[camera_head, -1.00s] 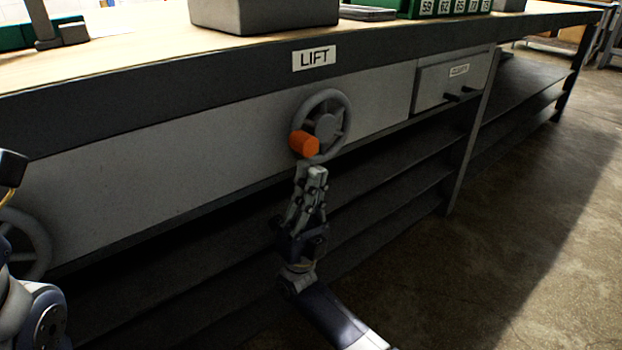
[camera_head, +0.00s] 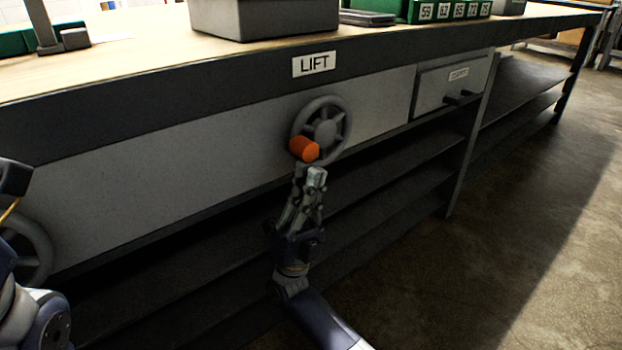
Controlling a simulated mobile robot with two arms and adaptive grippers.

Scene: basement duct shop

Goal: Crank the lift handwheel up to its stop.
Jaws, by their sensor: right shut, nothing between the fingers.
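The lift handwheel (camera_head: 339,143) is a grey spoked wheel on the bench's front panel, below the LIFT label (camera_head: 314,64). Its orange knob (camera_head: 304,149) sits at the lower left of the rim. My right gripper (camera_head: 309,176) is shut and empty, pointing up just below the knob. Whether its fingertips touch the knob or are only in front of the panel, I cannot tell. Part of my left arm (camera_head: 14,178) shows at the left edge; its fingers are out of the picture.
A second grey handwheel (camera_head: 32,240) is partly hidden at the left edge. A drawer (camera_head: 434,88) with a dark handle is right of the lift wheel. Dark shelves (camera_head: 390,175) run under the bench. A grey box (camera_head: 265,18) stands on the bench top. The floor at right is clear.

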